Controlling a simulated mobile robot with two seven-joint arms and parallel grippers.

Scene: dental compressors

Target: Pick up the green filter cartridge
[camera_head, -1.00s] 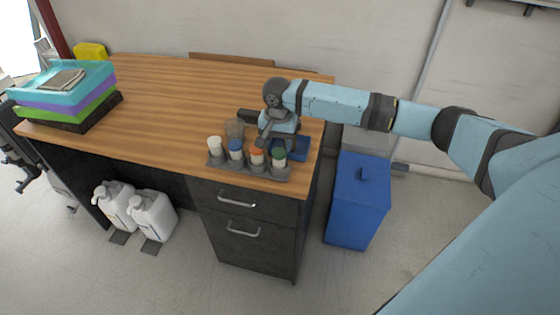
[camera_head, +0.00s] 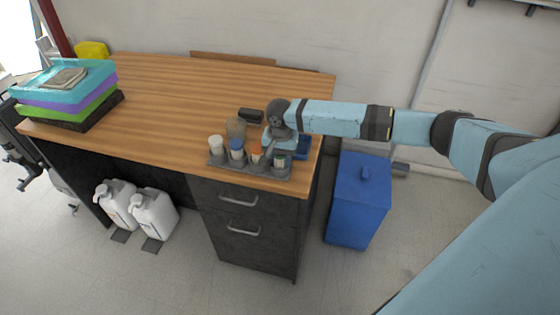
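The green filter cartridge (camera_head: 281,160) stands in a grey rack (camera_head: 222,164) at the front right of the wooden desk, at the rack's right end. Its top is largely hidden by my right gripper (camera_head: 275,154). The gripper is low over the right end of the rack, between the orange and green cartridges in the picture. Whether its fingers are open, or touch the green cartridge, is too small and covered to tell. White (camera_head: 216,147), blue (camera_head: 236,149) and orange (camera_head: 257,156) cartridges stand in the same rack. My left gripper is not in view.
A brownish, see-through container (camera_head: 236,127) and a dark object (camera_head: 251,115) are behind the rack. A blue tray (camera_head: 303,147) lies right of the gripper. Stacked coloured trays (camera_head: 70,85) are at the desk's left. A blue bin (camera_head: 358,200) stands right. The desk middle is clear.

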